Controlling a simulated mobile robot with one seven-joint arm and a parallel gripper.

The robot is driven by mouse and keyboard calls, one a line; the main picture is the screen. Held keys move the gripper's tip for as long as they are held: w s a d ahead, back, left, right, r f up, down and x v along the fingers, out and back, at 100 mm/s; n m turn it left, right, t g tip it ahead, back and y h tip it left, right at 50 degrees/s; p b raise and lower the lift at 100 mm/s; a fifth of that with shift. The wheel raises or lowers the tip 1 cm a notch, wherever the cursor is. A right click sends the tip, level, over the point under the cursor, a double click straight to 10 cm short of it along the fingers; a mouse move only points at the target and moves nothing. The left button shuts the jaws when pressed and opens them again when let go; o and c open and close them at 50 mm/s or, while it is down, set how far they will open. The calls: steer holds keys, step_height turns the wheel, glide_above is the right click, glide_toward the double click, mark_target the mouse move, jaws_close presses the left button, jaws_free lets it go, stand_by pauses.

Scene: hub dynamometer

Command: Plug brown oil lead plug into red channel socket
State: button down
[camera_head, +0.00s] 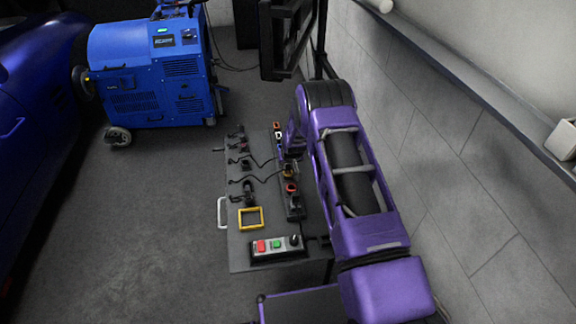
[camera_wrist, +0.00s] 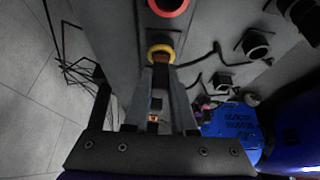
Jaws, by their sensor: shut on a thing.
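My gripper (camera_wrist: 161,68) is shut on a dark brownish plug (camera_wrist: 160,76), taken to be the brown oil lead plug, between its two long fingers. The plug's front end is at or just before a yellow-ringed socket (camera_wrist: 160,48); I cannot tell whether it touches. A red-ringed socket (camera_wrist: 168,7), the red channel socket, is beyond it at the top of the wrist view and looks empty. In the head view the red-ringed socket (camera_head: 291,188) is just nearer than the yellow-ringed one (camera_head: 288,173). My arm hides much of the gripper there.
The sockets sit on a grey panel (camera_head: 240,190) with several black holders and leads on its left side. A yellow square frame (camera_head: 251,218) and a button box (camera_head: 276,246) are at its near end. A blue machine (camera_head: 150,70) stands behind left; a wall (camera_head: 440,130) is right.

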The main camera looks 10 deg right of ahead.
steer(key=shift+r+p, duration=0.65)
steer(key=shift+r, duration=1.35)
steer(key=a+b, duration=0.1)
steer(key=a, duration=0.7)
steer(key=shift+s, duration=0.1)
stand_by(0.4)
steer(key=s+p, duration=0.2)
steer(key=s, duration=0.5)
steer(key=shift+s, duration=0.2)
stand_by(0.5)
steer(key=shift+d, duration=0.1)
steer(key=d+b, duration=0.1)
steer(key=d, duration=0.6)
steer(key=shift+d, duration=0.4)
stand_by(0.5)
steer(key=shift+f, duration=0.1)
